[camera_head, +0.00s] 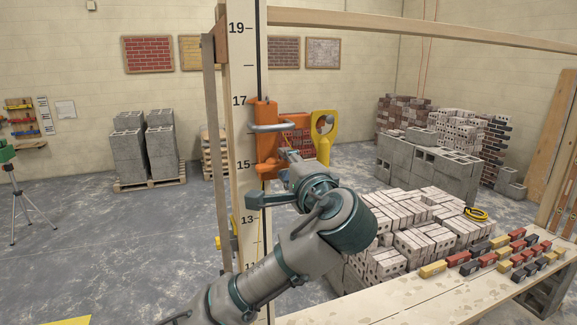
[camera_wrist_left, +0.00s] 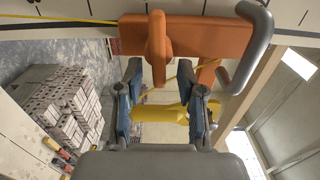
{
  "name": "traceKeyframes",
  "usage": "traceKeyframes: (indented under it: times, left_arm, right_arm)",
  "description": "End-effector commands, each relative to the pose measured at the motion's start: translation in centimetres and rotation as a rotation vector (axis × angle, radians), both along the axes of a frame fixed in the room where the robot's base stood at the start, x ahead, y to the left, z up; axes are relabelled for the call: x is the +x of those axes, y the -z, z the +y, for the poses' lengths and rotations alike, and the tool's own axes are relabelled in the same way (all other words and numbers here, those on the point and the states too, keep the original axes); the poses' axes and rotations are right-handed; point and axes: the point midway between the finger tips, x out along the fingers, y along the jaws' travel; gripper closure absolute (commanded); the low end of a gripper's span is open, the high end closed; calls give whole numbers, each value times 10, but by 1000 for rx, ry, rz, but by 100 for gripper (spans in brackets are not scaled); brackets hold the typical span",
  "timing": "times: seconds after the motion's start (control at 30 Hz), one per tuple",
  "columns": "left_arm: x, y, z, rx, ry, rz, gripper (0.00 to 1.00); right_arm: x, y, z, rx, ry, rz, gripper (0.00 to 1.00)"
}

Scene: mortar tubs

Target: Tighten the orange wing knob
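The orange wing knob (camera_wrist_left: 157,40) shows in the left wrist view as an upright oblong wing on the front of an orange clamp (camera_wrist_left: 215,36). In the head view the clamp (camera_head: 264,120) sits on a numbered wooden pole (camera_head: 244,60), between about 15 and 17; I cannot make out the knob clearly there. My left gripper (camera_wrist_left: 160,72) is open, its two blue-grey fingers apart, with the knob's lower end between the fingertips in the picture. Contact cannot be told. In the head view the left gripper (camera_head: 288,155) is beside the clamp's lower right. My right gripper is not in view.
A grey bar handle (camera_wrist_left: 250,50) juts from the clamp close to the fingers. A yellow handled tool (camera_head: 325,135) is right of the clamp. A yellow string crosses behind the fingers. Bricks (camera_head: 410,225) and a plank with small coloured blocks (camera_head: 500,255) lie at the right.

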Motion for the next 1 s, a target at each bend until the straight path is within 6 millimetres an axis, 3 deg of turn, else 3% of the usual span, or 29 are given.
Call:
traceKeyframes:
  times: [0.4, 0.73, 0.77, 0.9, 1.0]
  left_arm:
    - [-60, 0, -23, 3, 2, -1, 61]
    - [-66, 1, -26, 2, 1, 0, 61]
    - [-66, 1, -25, 2, 1, 0, 59]
    - [-69, 7, -30, -53, 22, -44, 24]
    - [-79, 17, -43, -217, 83, -164, 2]
  right_arm:
    - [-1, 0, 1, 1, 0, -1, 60]
    - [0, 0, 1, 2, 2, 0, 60]
    - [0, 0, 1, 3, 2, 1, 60]
    - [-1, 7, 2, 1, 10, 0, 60]
    - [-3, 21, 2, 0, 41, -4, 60]
